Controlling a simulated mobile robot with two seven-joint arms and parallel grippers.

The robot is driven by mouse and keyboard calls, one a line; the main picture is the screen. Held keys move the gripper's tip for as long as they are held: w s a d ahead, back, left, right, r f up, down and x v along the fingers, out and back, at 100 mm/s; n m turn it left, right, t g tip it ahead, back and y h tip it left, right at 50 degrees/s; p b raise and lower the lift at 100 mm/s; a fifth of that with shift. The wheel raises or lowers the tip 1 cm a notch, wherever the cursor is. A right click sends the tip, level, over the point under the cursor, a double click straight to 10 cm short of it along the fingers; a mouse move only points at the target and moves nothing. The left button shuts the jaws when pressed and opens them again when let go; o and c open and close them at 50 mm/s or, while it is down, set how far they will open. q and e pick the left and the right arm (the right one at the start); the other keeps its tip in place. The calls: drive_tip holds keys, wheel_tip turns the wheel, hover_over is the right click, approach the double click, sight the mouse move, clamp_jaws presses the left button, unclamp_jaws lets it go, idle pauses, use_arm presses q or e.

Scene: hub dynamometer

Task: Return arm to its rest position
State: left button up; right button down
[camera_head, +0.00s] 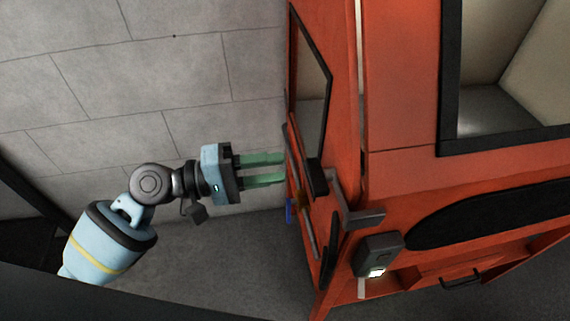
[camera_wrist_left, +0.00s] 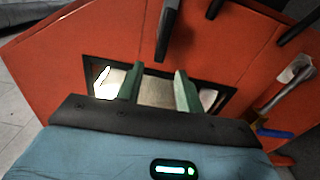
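My left arm (camera_head: 105,240) comes in from the lower left of the head view, light blue with a yellow stripe. Its gripper (camera_head: 283,168) points right, toward an orange door (camera_head: 345,110). The two green fingers are apart with nothing seen between them. The fingertips are close to the door's edge; I cannot tell if they touch it. In the left wrist view the fingers (camera_wrist_left: 158,82) are also apart, in front of the orange panel (camera_wrist_left: 225,50) and its dark-framed window (camera_wrist_left: 155,92). My right gripper is not in view.
The door and the larger orange body (camera_head: 400,180) fill the right side. A dark grey handle (camera_head: 357,213) and a grey box with a lit face (camera_head: 378,255) stick out from it. The space left of the gripper looks clear.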

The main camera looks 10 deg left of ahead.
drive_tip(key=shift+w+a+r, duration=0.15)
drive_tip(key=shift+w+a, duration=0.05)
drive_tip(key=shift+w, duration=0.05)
